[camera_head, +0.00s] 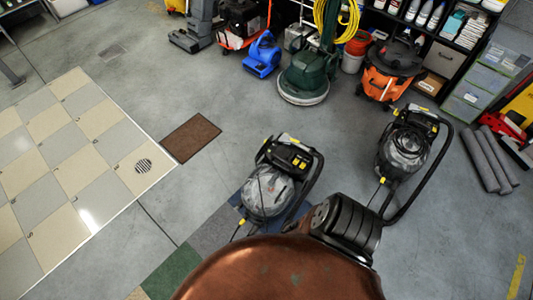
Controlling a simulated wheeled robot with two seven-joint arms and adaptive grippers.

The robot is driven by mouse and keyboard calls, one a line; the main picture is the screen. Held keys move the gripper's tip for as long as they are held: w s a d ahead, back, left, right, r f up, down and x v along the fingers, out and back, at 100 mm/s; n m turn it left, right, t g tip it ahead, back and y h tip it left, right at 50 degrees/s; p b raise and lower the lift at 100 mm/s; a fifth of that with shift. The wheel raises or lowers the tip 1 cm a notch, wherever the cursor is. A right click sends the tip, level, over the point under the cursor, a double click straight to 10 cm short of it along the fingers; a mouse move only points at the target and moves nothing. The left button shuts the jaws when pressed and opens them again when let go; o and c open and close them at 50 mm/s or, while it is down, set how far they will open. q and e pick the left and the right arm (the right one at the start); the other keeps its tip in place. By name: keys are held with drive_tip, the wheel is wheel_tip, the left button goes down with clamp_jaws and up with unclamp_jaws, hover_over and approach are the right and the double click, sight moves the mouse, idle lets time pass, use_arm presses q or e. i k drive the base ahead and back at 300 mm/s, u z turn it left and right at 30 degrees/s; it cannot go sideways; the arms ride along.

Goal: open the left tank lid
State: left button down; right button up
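Two similar upright machines with clear grey tanks, black tops and black looped handles stand on the floor. The left machine has its cloudy tank (268,190) at the middle of the view. Its black top (288,157), with yellow parts, sits above the tank and looks closed, though the seam is too small to make out. The right machine's tank (403,152) stands further right, under a similar black top (415,120). Neither of my grippers is in view.
A large copper-coloured curved form with a black ribbed part blocks the bottom centre. Green floor machine (305,78), blue blower (262,55) and orange vacuum (388,78) line the back. Rolled grey mats (487,162) lie right. Open floor surrounds the brown mat (190,137).

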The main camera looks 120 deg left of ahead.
sight(281, 151)
drive_tip(key=u, duration=3.75)
